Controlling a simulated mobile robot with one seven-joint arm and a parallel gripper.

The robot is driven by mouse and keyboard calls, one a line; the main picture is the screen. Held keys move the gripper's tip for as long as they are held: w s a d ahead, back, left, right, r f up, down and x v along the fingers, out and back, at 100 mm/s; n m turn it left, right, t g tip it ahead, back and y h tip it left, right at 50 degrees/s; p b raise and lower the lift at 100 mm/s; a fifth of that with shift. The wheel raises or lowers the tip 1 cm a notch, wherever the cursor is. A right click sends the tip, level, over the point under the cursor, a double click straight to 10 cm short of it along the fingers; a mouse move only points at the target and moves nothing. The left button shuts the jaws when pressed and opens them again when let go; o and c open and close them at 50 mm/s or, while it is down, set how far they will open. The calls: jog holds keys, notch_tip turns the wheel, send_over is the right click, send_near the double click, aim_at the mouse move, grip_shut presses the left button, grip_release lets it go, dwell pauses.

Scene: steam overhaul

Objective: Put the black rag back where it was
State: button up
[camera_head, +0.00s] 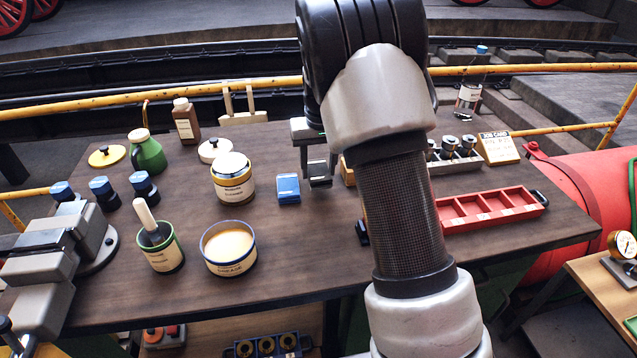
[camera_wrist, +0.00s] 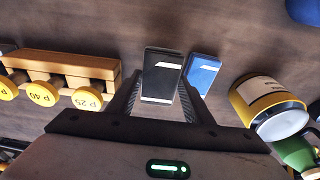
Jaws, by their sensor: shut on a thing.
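The black rag (camera_wrist: 162,75) is a dark folded block with a white stripe, seen in the wrist view between the fingers of my gripper (camera_wrist: 161,100). My gripper is shut on it. In the head view my gripper (camera_head: 318,178) is low over the middle of the bench, just right of a blue folded rag (camera_head: 288,189). The blue rag also shows close beside the black one in the wrist view (camera_wrist: 203,73).
A wooden rack with yellow-capped pieces (camera_wrist: 65,78) stands on the other side of my gripper. A yellow-banded tin (camera_head: 233,180) and a grease tin (camera_head: 228,248) stand left of the blue rag. A red tray (camera_head: 490,208) lies to the right. Bare bench top (camera_head: 300,255) is in front.

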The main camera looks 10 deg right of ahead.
jog(key=shift+f, duration=2.25)
jog(key=shift+f+b, duration=0.2)
jog(key=shift+b, duration=0.15)
jog(key=o, duration=0.7)
jog(key=shift+c, duration=0.2)
jog(key=shift+r, duration=0.1)
